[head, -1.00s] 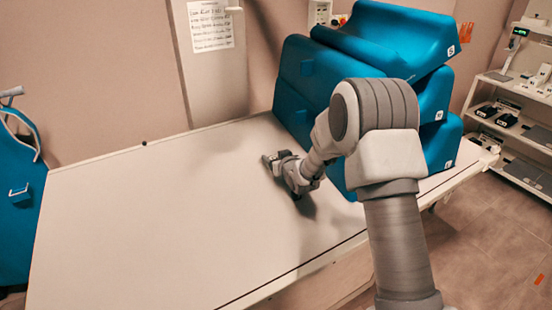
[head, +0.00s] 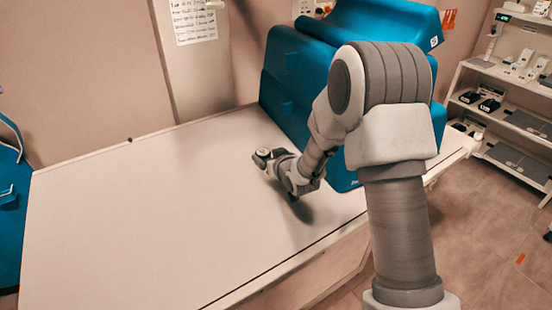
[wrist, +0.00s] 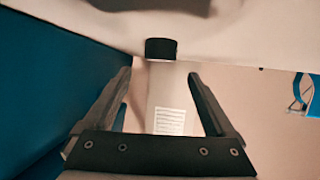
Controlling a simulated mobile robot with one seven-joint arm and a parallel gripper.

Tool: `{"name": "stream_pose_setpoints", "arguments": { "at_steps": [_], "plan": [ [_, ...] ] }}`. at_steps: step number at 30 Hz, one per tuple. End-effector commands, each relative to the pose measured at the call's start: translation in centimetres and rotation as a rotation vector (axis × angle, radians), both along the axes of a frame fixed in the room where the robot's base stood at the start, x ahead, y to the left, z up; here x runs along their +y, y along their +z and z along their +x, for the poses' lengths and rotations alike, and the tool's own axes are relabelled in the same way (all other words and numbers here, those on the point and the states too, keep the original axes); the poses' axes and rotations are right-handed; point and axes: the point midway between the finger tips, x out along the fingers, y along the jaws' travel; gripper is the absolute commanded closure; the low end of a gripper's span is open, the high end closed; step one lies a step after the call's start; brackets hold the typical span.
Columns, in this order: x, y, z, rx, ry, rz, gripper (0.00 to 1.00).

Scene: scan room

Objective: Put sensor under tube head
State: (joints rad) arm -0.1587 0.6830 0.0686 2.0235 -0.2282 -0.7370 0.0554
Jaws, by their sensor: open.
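A small round dark puck (head: 262,154) with a pale top stands on the table just beyond my gripper (head: 276,161). It may be the sensor, but I cannot tell for sure. In the wrist view, which is upside down, the dark puck (wrist: 161,48) is centred ahead of my fingers. My gripper (wrist: 160,74) is open, with nothing between its fingers. It is low over the table, close to the puck and apart from it in the wrist view. I cannot make out a tube head in either view.
The white table (head: 130,215) is clear to the left. A shelf (head: 505,110) with devices stands at far right. A paper sheet (head: 192,20) hangs on the back wall.

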Motion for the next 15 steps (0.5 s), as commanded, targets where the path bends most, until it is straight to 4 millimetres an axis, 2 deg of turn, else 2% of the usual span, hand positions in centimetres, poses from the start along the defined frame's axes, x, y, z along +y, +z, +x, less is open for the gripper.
{"name": "stream_pose_setpoints", "arguments": {
  "at_steps": [6,15],
  "plan": [
    [-1.4,1.7,-3.2,-0.003,-0.001,0.001,0.10],
    [-2.0,2.6,-4.9,-0.005,0.000,0.002,0.10]
  ]
}}
